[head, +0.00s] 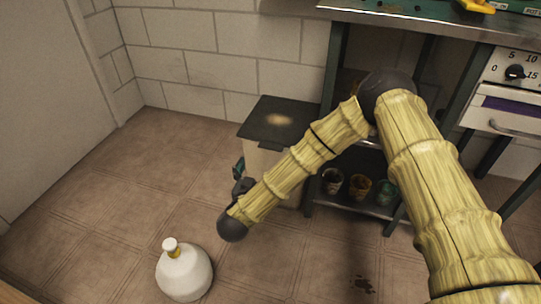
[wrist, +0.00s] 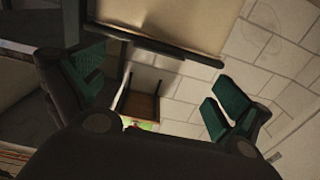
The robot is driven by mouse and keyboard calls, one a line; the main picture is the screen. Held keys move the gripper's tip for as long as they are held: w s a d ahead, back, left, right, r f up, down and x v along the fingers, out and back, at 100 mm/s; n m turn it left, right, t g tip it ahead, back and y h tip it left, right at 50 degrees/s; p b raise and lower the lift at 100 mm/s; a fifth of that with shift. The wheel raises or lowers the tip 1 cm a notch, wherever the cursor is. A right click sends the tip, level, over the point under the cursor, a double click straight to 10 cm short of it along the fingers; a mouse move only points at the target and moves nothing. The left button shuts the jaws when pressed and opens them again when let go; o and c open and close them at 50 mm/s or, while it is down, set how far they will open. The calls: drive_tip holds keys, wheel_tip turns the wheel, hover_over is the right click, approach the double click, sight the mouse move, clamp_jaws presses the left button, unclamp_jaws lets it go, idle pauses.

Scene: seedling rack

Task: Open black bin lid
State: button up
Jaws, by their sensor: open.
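The bin (head: 262,160) has a pale beige body and a flat black lid (head: 285,112) with a light brown stain on top. It stands against the tiled wall, left of the metal rack, and its lid looks closed. My gripper (head: 239,170) is low, by the bin's left front side and below lid height, partly hidden by my own arm. In the wrist view, my gripper (wrist: 152,88) has its green-padded fingers wide apart with nothing between them. A beige surface with a dark edge, probably the bin and its lid, shows beyond the fingers; contact cannot be told.
A white round bottle (head: 184,272) stands on the floor at front left. The metal rack (head: 329,100) stands close to the bin's right, with several small pots (head: 332,181) on its lower shelf. The tiled floor left of the bin is clear.

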sight(272, 142)
drive_tip(key=shift+b+x, duration=2.45)
drive_tip(key=shift+x, duration=2.95)
drive_tip(key=shift+d, duration=0.1)
drive_tip(key=shift+r, duration=0.15)
drive_tip(key=c, duration=2.2)
drive_tip(key=shift+w+d+r, duration=0.1)
drive_tip(key=shift+r, duration=0.05)
clamp_jaws()
